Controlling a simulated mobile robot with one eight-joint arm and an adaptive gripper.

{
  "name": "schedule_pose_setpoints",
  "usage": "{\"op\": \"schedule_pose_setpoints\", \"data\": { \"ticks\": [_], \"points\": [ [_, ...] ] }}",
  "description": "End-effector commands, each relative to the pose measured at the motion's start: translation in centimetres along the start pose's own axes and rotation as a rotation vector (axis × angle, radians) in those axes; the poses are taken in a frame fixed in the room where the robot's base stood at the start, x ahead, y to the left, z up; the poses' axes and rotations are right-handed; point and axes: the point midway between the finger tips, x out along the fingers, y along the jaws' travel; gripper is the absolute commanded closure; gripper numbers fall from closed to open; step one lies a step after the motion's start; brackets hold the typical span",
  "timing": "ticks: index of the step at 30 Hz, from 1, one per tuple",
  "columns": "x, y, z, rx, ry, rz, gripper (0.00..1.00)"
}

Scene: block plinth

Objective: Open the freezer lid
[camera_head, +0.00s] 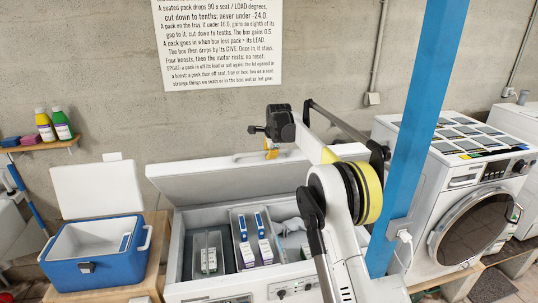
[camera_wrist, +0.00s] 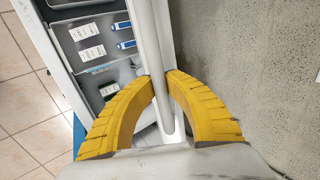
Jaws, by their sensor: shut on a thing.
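The white chest freezer (camera_head: 190,291) stands in the middle of the head view. Its lid (camera_head: 215,183) is raised and tilted back toward the wall, so the inside shows. My gripper (camera_head: 271,154) is at the lid's upper edge, right of its middle. In the wrist view, the yellow fingers of my gripper (camera_wrist: 160,76) are closed around a pale bar (camera_wrist: 162,40) along the lid's edge. Inside the freezer are grey compartments with white-labelled packs (camera_head: 265,249), also seen in the wrist view. My arm hides the freezer's right side.
A blue cool box (camera_head: 95,270) with its white lid up stands on a wooden stand at left. A blue post (camera_head: 415,130) rises right of the freezer, beside a washing machine (camera_head: 470,205). A shelf with bottles (camera_head: 62,124) is on the left wall; a notice (camera_head: 218,50) hangs above.

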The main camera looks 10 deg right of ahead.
Motion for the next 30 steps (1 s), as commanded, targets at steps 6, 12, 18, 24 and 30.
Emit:
{"op": "schedule_pose_setpoints", "data": {
  "ticks": [6,12,18,24,30],
  "points": [
    [0.0,0.0,0.0,0.0,0.0,0.0,1.0],
    [0.0,0.0,0.0,0.0,0.0,0.0,0.62],
    [0.0,0.0,0.0,0.0,0.0,0.0,0.62],
    [0.0,0.0,0.0,0.0,0.0,0.0,0.62],
    [-1.8,0.0,0.0,0.0,0.0,0.0,0.62]
  ]
}}
